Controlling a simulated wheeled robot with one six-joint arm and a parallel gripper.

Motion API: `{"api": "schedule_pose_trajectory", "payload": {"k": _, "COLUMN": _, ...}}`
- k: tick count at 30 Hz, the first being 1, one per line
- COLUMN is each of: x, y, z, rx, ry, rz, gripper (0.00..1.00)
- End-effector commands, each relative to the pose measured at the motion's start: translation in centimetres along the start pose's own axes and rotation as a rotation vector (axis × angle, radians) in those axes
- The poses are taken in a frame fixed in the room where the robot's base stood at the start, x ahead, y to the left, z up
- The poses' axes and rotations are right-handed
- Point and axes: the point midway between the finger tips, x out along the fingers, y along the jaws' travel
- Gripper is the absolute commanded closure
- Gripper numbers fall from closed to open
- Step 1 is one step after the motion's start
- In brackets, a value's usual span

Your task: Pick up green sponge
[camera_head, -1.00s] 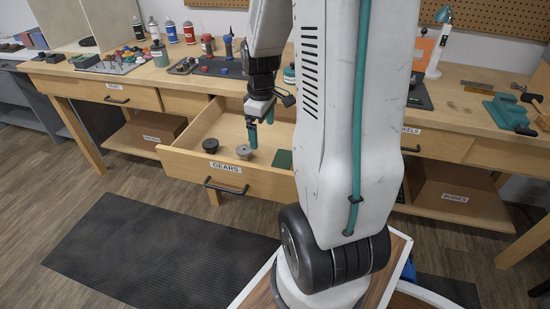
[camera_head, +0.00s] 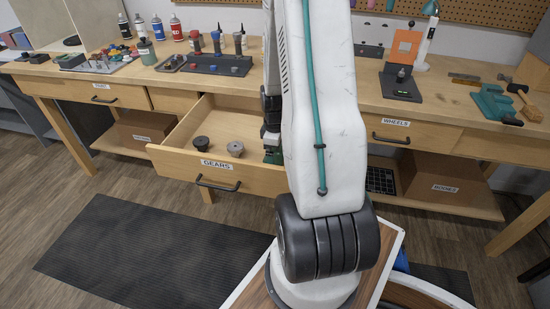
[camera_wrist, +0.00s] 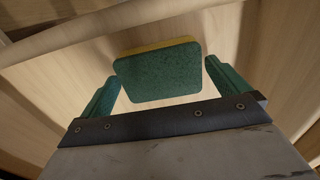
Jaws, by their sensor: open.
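The green sponge (camera_wrist: 158,76), with a yellow layer along its far edge, lies in the open GEARS drawer (camera_head: 240,175). In the wrist view my gripper (camera_wrist: 163,72) is open, with one green finger on each side of the sponge and a gap to each. In the head view my gripper (camera_head: 271,152) is low over the right part of the drawer, partly behind my arm. The sponge cannot be made out there.
The workbench (camera_head: 450,100) above holds bottles, trays and tools.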

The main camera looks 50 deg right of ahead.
Motion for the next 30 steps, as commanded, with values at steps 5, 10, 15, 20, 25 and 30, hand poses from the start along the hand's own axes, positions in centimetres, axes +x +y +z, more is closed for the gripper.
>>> {"api": "schedule_pose_trajectory", "payload": {"k": 5, "x": 0.3, "y": 0.0, "z": 0.0, "rx": 0.000, "ry": 0.000, "rz": 0.001, "gripper": 0.00}}
{"api": "schedule_pose_trajectory", "payload": {"k": 10, "x": 0.2, "y": 0.0, "z": 0.0, "rx": 0.000, "ry": 0.000, "rz": 0.001, "gripper": 0.25}}
{"api": "schedule_pose_trajectory", "payload": {"k": 15, "x": 0.2, "y": 0.0, "z": 0.0, "rx": 0.000, "ry": 0.000, "rz": 0.001, "gripper": 0.39}}
{"api": "schedule_pose_trajectory", "payload": {"k": 20, "x": 0.1, "y": 0.0, "z": 0.0, "rx": 0.000, "ry": 0.000, "rz": 0.001, "gripper": 0.39}}
{"api": "schedule_pose_trajectory", "payload": {"k": 25, "x": -1.7, "y": 0.1, "z": -0.1, "rx": 0.000, "ry": 0.002, "rz": 0.004, "gripper": 0.39}}
{"api": "schedule_pose_trajectory", "payload": {"k": 30, "x": -5.2, "y": 0.1, "z": -0.1, "rx": 0.000, "ry": 0.002, "rz": 0.006, "gripper": 0.39}}
